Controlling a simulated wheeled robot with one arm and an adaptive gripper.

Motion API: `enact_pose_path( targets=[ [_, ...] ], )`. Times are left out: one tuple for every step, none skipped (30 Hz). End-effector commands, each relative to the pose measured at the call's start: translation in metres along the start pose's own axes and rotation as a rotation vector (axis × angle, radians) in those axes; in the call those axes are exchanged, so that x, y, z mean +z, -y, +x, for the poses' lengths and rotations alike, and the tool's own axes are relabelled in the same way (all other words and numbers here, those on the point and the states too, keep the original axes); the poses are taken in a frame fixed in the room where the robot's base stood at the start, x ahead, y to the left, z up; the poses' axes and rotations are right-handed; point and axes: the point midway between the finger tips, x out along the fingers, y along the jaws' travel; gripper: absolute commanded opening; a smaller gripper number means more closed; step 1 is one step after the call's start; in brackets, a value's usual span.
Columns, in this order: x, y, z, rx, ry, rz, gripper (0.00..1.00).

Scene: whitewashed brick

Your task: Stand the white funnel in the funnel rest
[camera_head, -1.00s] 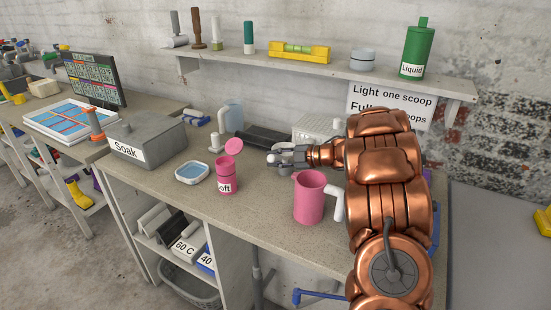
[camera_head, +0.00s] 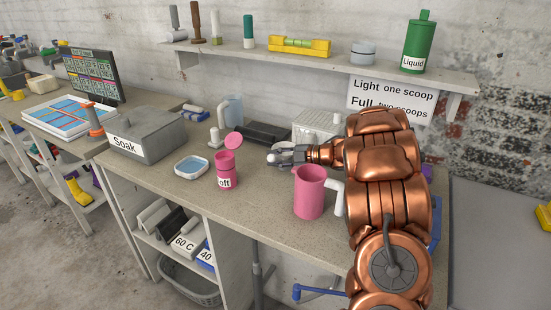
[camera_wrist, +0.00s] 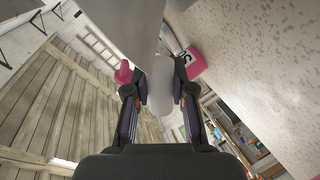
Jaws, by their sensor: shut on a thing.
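My gripper (camera_head: 273,156) is above the workbench, to the right of the pink bottle and behind the pink jug. In the wrist view its two fingers (camera_wrist: 159,92) are closed on a smooth white piece (camera_wrist: 158,88), which looks like the white funnel. Its full shape is hard to make out, and it barely shows in the head view. I cannot clearly identify the funnel rest. A small white stand-like piece (camera_head: 215,139) is on the bench behind the pink bottle, and I cannot tell if that is it.
Dark and white items sit at the back wall. The front strip is bare.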

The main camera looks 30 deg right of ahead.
Motion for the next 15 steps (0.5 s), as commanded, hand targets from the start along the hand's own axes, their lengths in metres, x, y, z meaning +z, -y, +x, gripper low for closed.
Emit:
enact_pose_path(
  targets=[
    [-0.0001, -0.0002, -0.0001, 0.000, 0.000, 0.000, 0.00],
    [-0.0001, -0.0002, -0.0001, 0.000, 0.000, 0.000, 0.27],
    [-0.0001, -0.0002, 0.0000, 0.000, 0.000, 0.000, 0.31],
    [-0.0001, -0.0002, 0.0000, 0.000, 0.000, 0.000, 0.34],
    [-0.0001, -0.0001, 0.0000, 0.000, 0.000, 0.000, 0.37],
    [-0.0001, -0.0001, 0.0000, 0.000, 0.000, 0.000, 0.41],
    [-0.0001, -0.0001, 0.0000, 0.000, 0.000, 0.000, 0.44],
    [-0.0001, -0.0001, 0.0000, 0.000, 0.000, 0.000, 0.47],
    [-0.0001, -0.0001, 0.0000, 0.000, 0.000, 0.000, 0.52],
    [-0.0001, -0.0001, 0.0000, 0.000, 0.000, 0.000, 0.53],
    [-0.0001, 0.0000, 0.0000, 0.000, 0.000, 0.000, 0.53],
    [-0.0001, 0.0000, 0.0000, 0.000, 0.000, 0.000, 0.53],
    [-0.0001, -0.0001, 0.0000, 0.000, 0.000, 0.000, 0.53],
    [-0.0001, 0.0000, 0.0000, 0.000, 0.000, 0.000, 0.53],
    [-0.0001, 0.0000, 0.0000, 0.000, 0.000, 0.000, 0.53]
  ],
)
